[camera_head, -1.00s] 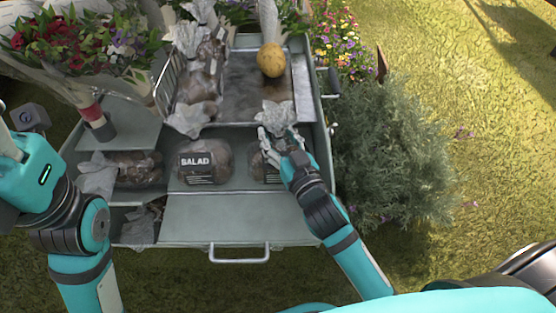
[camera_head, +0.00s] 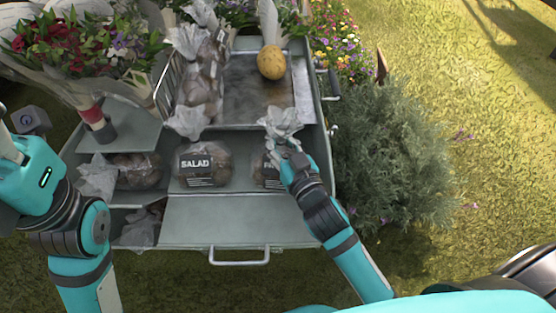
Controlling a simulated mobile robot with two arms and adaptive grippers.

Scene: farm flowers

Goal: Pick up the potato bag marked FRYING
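A clear bag of potatoes (camera_head: 266,174) with a grey gathered top sits at the right end of the cart's middle shelf. Its dark label is partly covered by my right gripper, and I cannot read its heading. My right gripper (camera_head: 279,149) is closed around this bag's neck, just below the crinkled top. A second potato bag (camera_head: 205,167), labelled SALAD, stands to its left. My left arm shows at the left edge, but its gripper is out of view.
More bags lie at the shelf's left end (camera_head: 138,170), in the lower left compartment (camera_head: 142,226) and in the rack (camera_head: 201,88). Flowers (camera_head: 90,45) stand upper left. A bush (camera_head: 392,155) borders the right side.

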